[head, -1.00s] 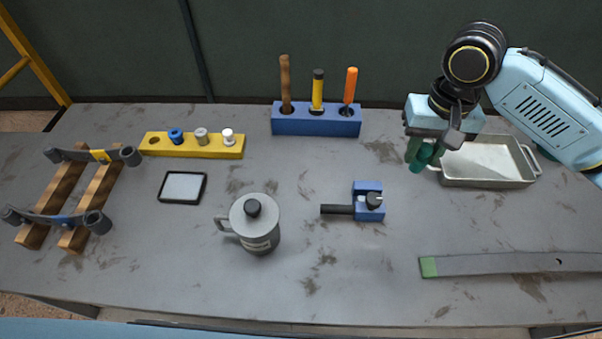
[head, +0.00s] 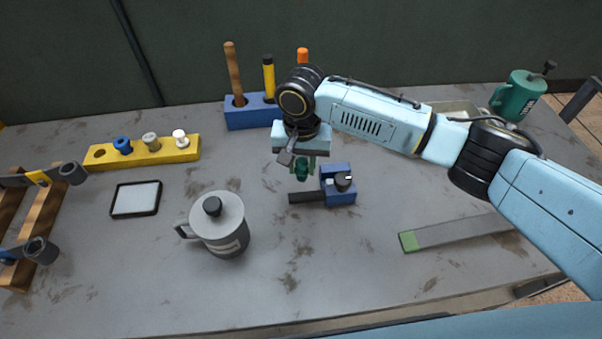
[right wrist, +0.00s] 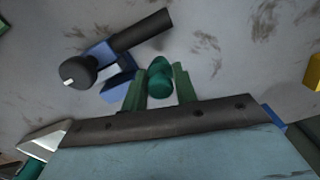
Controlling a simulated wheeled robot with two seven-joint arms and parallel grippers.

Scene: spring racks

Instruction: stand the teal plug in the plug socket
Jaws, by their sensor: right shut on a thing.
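The teal plug (head: 302,172) is held between the fingers of my right gripper (head: 303,165), above the middle of the table. In the right wrist view the plug (right wrist: 160,80) sits between the green fingers (right wrist: 160,86). The yellow block (head: 165,153) at the left back holds a blue, a grey and a white plug in a row. An empty hole (head: 99,153) shows at its left end; it looks like the plug socket. My right gripper is well to the right of this block. My left gripper is not in view.
A blue clamp with a black bar (head: 338,190) is close beside and below the held plug. A grey lidded mug (head: 221,230), a framed white pad (head: 136,199) and a blue tool holder (head: 245,115) stand nearby. A wooden rack (head: 22,245) is at far left.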

